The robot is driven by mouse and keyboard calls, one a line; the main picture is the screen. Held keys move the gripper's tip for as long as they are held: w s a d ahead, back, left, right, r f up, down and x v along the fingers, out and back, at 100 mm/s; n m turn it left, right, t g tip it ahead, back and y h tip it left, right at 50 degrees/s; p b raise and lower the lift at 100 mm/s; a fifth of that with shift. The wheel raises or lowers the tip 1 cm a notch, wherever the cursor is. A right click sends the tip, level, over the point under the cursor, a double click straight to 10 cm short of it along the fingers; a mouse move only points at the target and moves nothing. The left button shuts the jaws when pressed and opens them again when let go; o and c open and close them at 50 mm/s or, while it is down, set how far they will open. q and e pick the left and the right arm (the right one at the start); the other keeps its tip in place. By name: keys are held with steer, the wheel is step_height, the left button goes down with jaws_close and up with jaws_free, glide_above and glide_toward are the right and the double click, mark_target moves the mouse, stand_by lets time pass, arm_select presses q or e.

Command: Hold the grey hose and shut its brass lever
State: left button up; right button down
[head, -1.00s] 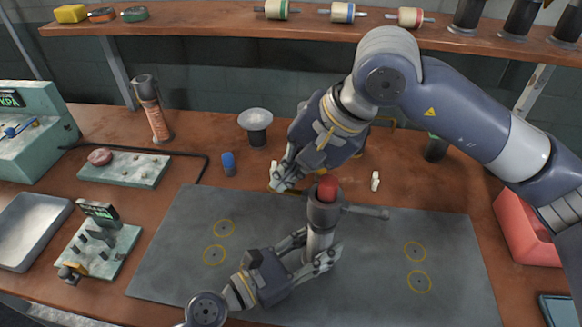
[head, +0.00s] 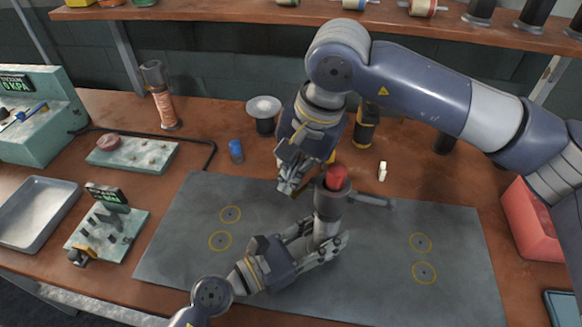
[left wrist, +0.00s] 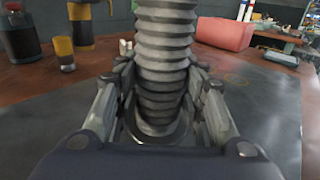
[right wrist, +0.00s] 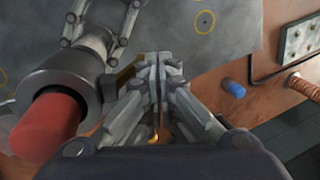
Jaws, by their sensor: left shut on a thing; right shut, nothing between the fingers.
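The grey hose (head: 326,232) stands upright on the dark mat, topped by a dark grey fitting (head: 331,201) with a red end (head: 336,177). Its ribbed body (left wrist: 163,55) fills the left wrist view between the fingers. My left gripper (head: 328,246) is shut around the hose below the fitting. My right gripper (head: 287,187) is shut and empty, just left of the fitting. In the right wrist view its closed fingers (right wrist: 160,65) are beside the fitting. A brass-coloured strip (right wrist: 124,77), perhaps the lever, shows between fitting and fingers, partly hidden; its position is unclear.
A side pipe (head: 372,201) sticks out right from the fitting. The grey mat (head: 180,262) is clear around ringed marks. Behind stand a blue-capped item (head: 236,151), a funnel (head: 264,112) and a small white piece (head: 382,171). A red bin (head: 530,225) is at right.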

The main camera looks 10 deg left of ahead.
steer(key=shift+d+f+h, duration=0.25)
steer(key=shift+f+h, duration=0.35)
steer(key=shift+s+r, duration=0.1)
steer(key=shift+r, duration=0.1)
steer(key=shift+r, duration=0.65)
steer(key=w+a+r, duration=0.1)
steer(key=a+r, duration=0.5)
steer(key=r, duration=0.1)
steer(key=shift+w+a, duration=0.4)
